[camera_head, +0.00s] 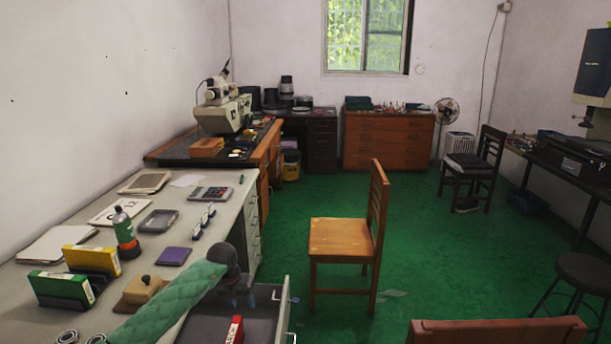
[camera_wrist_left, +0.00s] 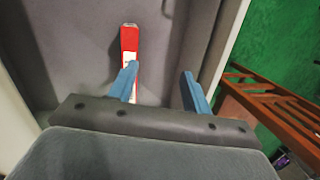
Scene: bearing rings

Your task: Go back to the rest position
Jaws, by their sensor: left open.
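My left arm, in a green quilted sleeve, reaches in from the bottom left of the head view. My left gripper (camera_head: 243,299) hangs over the open drawer. In the left wrist view its blue fingers (camera_wrist_left: 158,83) are apart with nothing held between them. A red and white box (camera_head: 235,331) lies in the drawer; it also shows in the left wrist view (camera_wrist_left: 130,42), where the left finger covers part of it. I cannot tell how high the fingers are above it. The drawer (camera_head: 205,326) is grey inside. My right gripper is not in view.
The desk (camera_head: 150,263) carries bearing rings (camera_head: 68,337), green (camera_head: 62,286) and yellow (camera_head: 93,258) boxes, a bottle (camera_head: 124,228) and a calculator (camera_head: 211,193). A wooden chair (camera_head: 340,238) stands right of the drawer. Green floor (camera_head: 460,260) is free beyond it.

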